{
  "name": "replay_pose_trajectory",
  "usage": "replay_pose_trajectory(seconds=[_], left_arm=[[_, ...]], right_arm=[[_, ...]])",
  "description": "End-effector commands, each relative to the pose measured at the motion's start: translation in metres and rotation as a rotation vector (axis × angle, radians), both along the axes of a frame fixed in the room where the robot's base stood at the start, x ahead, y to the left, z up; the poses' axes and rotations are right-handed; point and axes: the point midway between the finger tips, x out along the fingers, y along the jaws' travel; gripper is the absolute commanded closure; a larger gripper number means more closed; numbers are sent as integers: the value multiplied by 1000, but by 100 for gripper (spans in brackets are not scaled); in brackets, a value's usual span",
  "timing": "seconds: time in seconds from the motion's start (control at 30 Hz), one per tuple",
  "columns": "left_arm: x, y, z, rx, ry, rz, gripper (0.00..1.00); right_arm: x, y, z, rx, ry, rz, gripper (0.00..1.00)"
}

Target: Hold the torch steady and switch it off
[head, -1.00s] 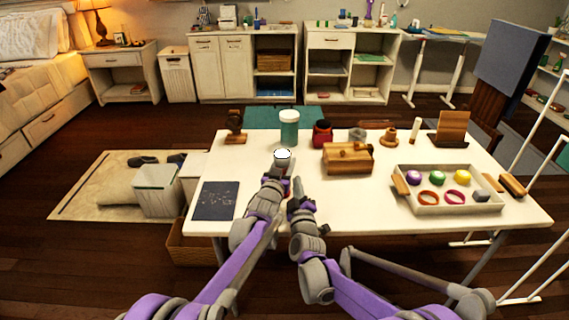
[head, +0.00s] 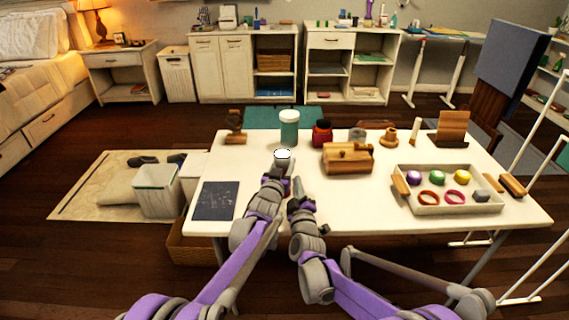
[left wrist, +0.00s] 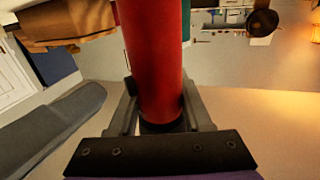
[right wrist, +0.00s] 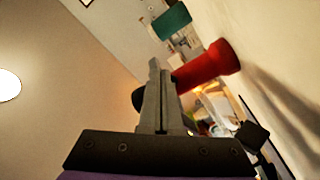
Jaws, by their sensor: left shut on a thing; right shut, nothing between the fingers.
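The red torch (left wrist: 155,60) stands between the fingers of my left gripper (left wrist: 160,110), which is shut on its body. In the head view my right gripper (head: 297,183) is just right of the left one. The switch is not clearly visible.
The white table (head: 330,205) holds a teal jar (head: 289,130), a red jar (head: 322,133), a wooden box (head: 348,158) and a dark board (head: 215,200). A tray (head: 450,208) of small items is at the right. The table's middle front is clear.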

Motion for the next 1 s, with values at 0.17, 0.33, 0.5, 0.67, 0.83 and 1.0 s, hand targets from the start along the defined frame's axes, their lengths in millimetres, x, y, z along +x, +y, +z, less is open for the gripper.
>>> replay_pose_trajectory(seconds=[0.17,0.33,0.5,0.67,0.83,1.0], left_arm=[[0,0,0,0,0,0,100],[0,0,0,0,0,0,100],[0,0,0,0,0,0,100],[0,0,0,0,0,0,100],[0,0,0,0,0,0,100],[0,0,0,0,0,0,100]], right_arm=[[0,0,0,0,0,0,100],[0,1,0,0,0,0,100],[4,5,0,2,0,0,100],[6,7,0,0,0,0,100],[6,7,0,0,0,0,100],[6,7,0,0,0,0,100]])
